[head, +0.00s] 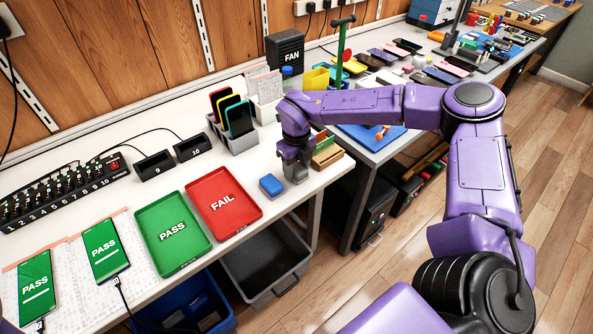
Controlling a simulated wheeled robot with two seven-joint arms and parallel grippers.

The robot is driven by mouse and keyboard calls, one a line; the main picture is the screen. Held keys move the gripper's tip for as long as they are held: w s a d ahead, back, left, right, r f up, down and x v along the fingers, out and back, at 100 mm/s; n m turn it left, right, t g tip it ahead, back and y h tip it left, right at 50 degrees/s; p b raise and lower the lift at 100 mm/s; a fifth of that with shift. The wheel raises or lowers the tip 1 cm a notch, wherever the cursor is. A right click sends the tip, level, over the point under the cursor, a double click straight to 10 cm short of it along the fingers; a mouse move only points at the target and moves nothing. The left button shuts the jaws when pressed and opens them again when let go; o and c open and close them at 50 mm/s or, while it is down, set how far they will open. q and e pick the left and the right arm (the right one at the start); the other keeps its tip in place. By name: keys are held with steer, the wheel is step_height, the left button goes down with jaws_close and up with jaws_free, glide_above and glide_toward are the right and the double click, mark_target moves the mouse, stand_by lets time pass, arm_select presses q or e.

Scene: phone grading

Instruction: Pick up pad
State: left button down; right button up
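A small blue pad (271,185) lies flat on the white table, right of the red FAIL tray (223,203). I take it to be the pad. My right gripper (297,176) points down just to the right of the pad, close to the table's front edge. A narrow gap of table shows between them. Its fingers are small and seen from above, so I cannot tell whether they are open or shut. I see nothing held in it. My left gripper is not in view.
A green PASS tray (173,232) and two phones with green PASS screens (106,247) lie to the left. A phone rack (233,137) stands behind the pad. Small wooden boxes (327,155) sit beside my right gripper. A grey bin (264,262) is below the edge.

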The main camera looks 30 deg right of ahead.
mark_target(296, 166)
step_height(296, 166, up, 3)
steer(key=shift+w+r, duration=0.1)
steer(key=shift+r, duration=0.05)
steer(key=s+a+r+b, duration=0.2)
steer(key=s+a+r, duration=0.5)
steer(key=a, duration=0.5)
step_height(296, 166, up, 3)
steer(key=shift+a+f, duration=0.1)
steer(key=shift+a, duration=0.1)
steer(key=shift+o, duration=0.9)
steer(key=shift+f, duration=0.1)
steer(key=shift+c, duration=0.4)
